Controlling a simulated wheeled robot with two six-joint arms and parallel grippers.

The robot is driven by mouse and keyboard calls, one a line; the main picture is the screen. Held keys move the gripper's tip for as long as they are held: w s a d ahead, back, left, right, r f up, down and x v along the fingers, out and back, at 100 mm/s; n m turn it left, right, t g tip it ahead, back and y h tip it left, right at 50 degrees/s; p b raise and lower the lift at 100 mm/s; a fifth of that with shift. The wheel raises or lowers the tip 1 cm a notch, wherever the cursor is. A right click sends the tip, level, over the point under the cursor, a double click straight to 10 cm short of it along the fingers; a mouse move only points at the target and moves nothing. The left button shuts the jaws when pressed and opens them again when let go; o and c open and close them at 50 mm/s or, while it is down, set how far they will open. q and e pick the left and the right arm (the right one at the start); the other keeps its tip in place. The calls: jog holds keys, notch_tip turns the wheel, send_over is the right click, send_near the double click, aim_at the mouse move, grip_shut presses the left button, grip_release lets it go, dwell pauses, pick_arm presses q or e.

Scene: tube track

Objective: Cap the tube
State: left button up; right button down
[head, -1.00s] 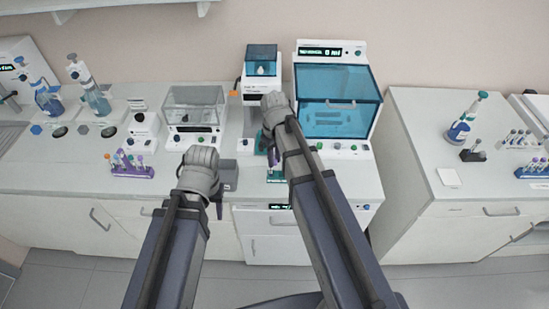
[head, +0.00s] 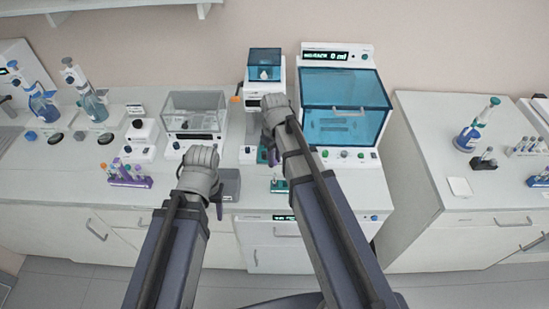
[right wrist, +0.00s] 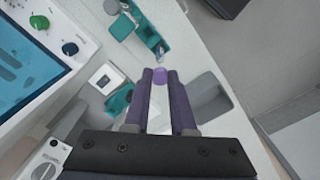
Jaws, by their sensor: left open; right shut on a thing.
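My right gripper (right wrist: 160,80) is shut on a small purple cap (right wrist: 160,76), held between its fingertips. In the right wrist view a clear tube (right wrist: 160,48) stands at the end of a teal rack (right wrist: 150,33), just beyond the cap and apart from it. The teal rack also shows in the head view (head: 279,186), at the counter's front edge. In the head view my right gripper (head: 272,156) hangs over the counter, its cap hidden. My left gripper (head: 218,208) is open near the front edge; its fingers are mostly hidden by its wrist.
A grey tray (head: 230,183) lies beside my left gripper. A machine with a blue lid (head: 345,100) stands behind on the right, a clear-lidded box (head: 193,112) on the left. A purple tube rack (head: 130,180) stands further left. A gap separates the right-hand counter (head: 425,160).

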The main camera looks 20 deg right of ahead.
aim_at(275, 173)
jog(key=shift+f+b, duration=1.65)
jog(key=shift+f, duration=0.3)
jog(key=shift+f+b, duration=0.65)
jog(key=shift+f, duration=0.05)
dwell(1.0)
jog(key=c, duration=0.7)
grip_release()
jog(key=shift+r, duration=0.15)
notch_tip(275, 173, up, 8)
jog(key=p, duration=0.8)
jog(key=shift+f, duration=0.2)
